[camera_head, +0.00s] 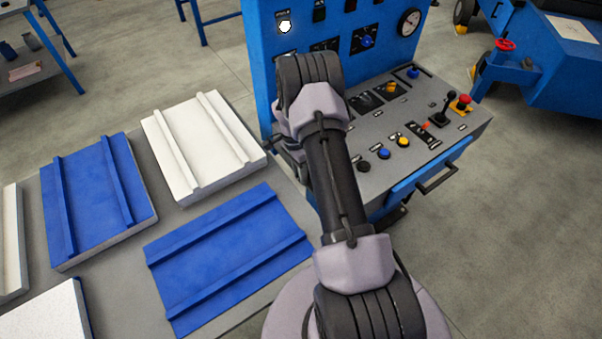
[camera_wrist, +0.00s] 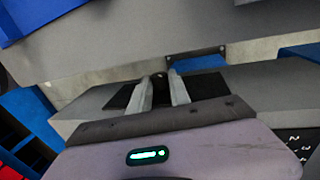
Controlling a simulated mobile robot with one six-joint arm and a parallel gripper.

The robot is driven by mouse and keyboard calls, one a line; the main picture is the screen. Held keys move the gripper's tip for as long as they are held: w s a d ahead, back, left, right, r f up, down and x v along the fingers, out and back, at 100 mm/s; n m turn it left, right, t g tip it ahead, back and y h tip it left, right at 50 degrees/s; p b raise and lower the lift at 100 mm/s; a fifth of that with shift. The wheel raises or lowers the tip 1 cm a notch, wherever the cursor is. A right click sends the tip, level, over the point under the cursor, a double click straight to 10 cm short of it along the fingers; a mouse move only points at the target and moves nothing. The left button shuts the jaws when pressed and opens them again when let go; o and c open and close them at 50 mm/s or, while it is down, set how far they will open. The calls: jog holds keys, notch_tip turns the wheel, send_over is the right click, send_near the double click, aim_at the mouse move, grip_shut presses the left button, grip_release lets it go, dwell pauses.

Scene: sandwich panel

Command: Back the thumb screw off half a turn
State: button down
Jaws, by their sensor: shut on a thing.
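In the wrist view, the two pale fingers of my gripper (camera_wrist: 158,90) stand close together with a small dark thing (camera_wrist: 160,79) between their tips. It sits at a black plate (camera_wrist: 121,97) on a grey surface and appears to be the thumb screw; its shape and turn angle are mostly hidden by the fingers. In the head view, my arm reaches to the blue control console (camera_head: 262,70), and my gripper and the thumb screw are hidden behind the arm.
The console's sloped grey desk carries a yellow button (camera_head: 403,142), a black joystick (camera_head: 446,108) and a red mushroom button (camera_head: 463,101). A round gauge (camera_head: 409,22) is on its upright face. Blue panels (camera_head: 225,255) and white panels (camera_head: 200,145) lie at left.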

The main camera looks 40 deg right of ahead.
jog(key=shift+w+f+g+b, duration=0.2)
jog(key=shift+g+b, duration=0.65)
jog(key=shift+g, duration=0.35)
jog(key=c, duration=1.2)
grip_release()
jog(key=shift+r, duration=0.1)
jog(key=p+v, duration=0.3)
jog(key=v, duration=0.9)
jog(key=shift+w+d, duration=0.15)
jog(key=shift+w, duration=0.05)
jog(key=shift+c, duration=0.2)
